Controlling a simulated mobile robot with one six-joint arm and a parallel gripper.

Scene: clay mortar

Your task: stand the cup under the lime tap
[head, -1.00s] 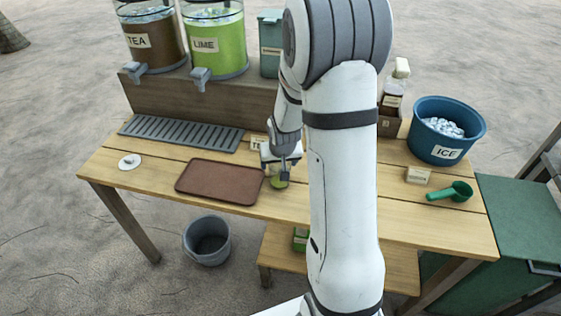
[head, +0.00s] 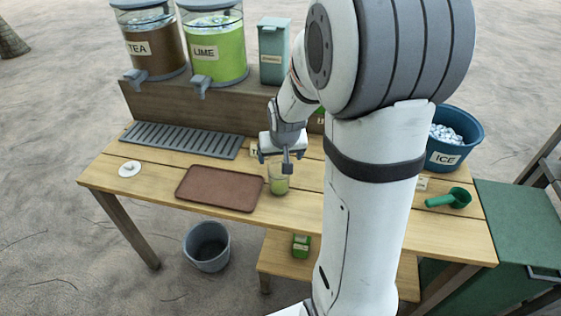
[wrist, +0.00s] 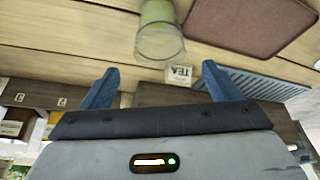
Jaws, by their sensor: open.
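The clear cup (head: 279,182), with green in its lower part, stands upright on the table just right of the brown tray. It also shows in the wrist view (wrist: 160,38), beyond the fingertips. My gripper (head: 274,161) is open and empty just above and behind the cup. Its two blue fingers show spread apart in the wrist view (wrist: 160,75), with the cup between their lines but apart from them. The lime dispenser (head: 217,48) stands on the raised wooden shelf, with its grey tap (head: 201,83) at the front, above the slatted drip tray (head: 182,139).
The brown tray (head: 219,188) lies between the cup and the table's left side. A tea dispenser (head: 150,45) stands left of the lime one. A TEA label (wrist: 179,71) is close behind the cup. The ice bucket (head: 452,138) and green scoop (head: 449,198) are at right.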

